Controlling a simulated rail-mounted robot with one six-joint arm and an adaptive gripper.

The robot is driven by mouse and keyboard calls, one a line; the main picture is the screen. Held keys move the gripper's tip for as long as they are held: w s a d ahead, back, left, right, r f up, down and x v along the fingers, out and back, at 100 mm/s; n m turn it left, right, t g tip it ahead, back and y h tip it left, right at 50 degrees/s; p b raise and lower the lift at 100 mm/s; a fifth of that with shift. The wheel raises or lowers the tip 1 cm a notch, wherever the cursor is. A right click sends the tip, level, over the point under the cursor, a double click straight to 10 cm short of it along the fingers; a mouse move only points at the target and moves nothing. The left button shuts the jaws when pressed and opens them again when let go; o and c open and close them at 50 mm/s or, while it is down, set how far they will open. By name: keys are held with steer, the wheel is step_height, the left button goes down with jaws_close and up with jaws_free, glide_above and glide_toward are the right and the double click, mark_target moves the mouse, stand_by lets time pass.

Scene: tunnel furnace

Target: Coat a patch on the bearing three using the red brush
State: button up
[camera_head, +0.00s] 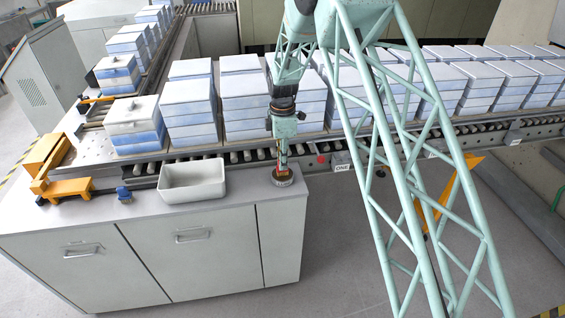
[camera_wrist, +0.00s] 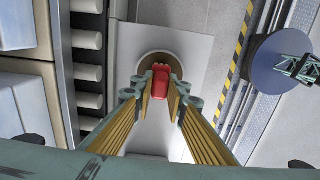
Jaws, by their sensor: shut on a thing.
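My gripper (camera_head: 283,151) points down over the right end of the cabinet top. It is shut on the red brush (camera_wrist: 160,82), whose red end shows between the fingertips in the wrist view. In the head view the brush's lower end (camera_head: 282,169) is at the round pot (camera_head: 284,181) with a brownish inside. I cannot tell whether the bristles are in the pot or just above it. A label reading ONE (camera_head: 343,168) is on the conveyor's side rail. Another label (camera_head: 433,153) further right is too small to read, and I cannot make out bearing three.
A white bin (camera_head: 192,181), a small blue tool (camera_head: 124,194) and an orange device (camera_head: 65,188) are on the cabinet top (camera_head: 95,219). Stacks of blue-white blocks (camera_head: 188,104) line the roller conveyor behind. Open floor (camera_head: 345,260) lies right of the cabinet.

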steer(key=shift+r+p, duration=1)
steer(key=shift+r, duration=2.5)
steer(key=shift+d, duration=0.1)
